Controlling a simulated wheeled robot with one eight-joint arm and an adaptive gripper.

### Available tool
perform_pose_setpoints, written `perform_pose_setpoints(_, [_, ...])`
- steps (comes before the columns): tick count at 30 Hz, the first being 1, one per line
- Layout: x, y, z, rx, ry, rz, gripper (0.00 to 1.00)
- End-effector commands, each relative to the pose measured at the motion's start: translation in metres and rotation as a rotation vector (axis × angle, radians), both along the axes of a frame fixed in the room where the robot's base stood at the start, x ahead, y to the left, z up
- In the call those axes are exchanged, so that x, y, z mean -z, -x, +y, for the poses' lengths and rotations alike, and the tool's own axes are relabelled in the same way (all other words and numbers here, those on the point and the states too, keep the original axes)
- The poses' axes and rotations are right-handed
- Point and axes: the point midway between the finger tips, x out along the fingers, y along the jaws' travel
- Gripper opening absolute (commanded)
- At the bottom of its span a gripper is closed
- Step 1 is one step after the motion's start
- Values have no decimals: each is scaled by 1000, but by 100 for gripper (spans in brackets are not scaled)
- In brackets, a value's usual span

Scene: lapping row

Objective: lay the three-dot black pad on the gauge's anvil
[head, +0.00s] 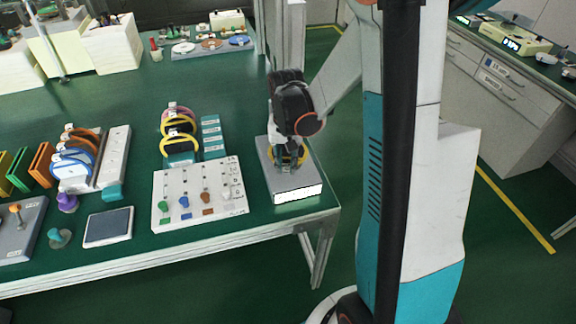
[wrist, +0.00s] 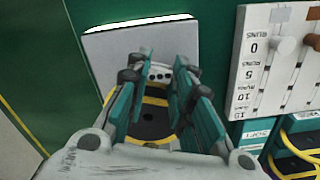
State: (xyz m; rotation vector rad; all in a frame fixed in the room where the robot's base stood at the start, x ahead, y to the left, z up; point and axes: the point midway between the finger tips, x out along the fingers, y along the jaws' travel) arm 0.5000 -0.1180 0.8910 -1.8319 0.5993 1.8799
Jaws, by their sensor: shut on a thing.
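The gauge is a grey flat-topped box with a bright white front strip (head: 298,194) at the table's right front corner; its grey top (wrist: 125,60) fills the upper middle of the wrist view. My gripper (head: 289,165) points down over it. In the wrist view my gripper (wrist: 160,72) is shut on the black pad (wrist: 150,122), a dark disc with a yellow rim and a pale tab with dark dots between the fingertips. The pad's yellow rim also shows in the head view (head: 301,154). My fingers hide part of it. I cannot tell whether it touches the gauge.
A white slider board (head: 195,205) stands close left of the gauge. Behind it, more yellow-rimmed pads (head: 180,143) and a pink one stand in a row beside teal labels (head: 212,135). A dark flat tray (head: 108,228) lies further left. The table's right edge is close.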

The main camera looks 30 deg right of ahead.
Motion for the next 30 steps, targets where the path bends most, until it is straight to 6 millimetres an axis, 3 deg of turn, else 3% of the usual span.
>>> perform_pose_setpoints(14, [8, 1, 0, 0, 0, 0, 0])
perform_pose_setpoints(15, [8, 1, 0, 0, 0, 0, 28])
perform_pose_setpoints(18, [8, 1, 0, 0, 0, 0, 44])
perform_pose_setpoints(30, [3, 1, 0, 0, 0, 0, 44])
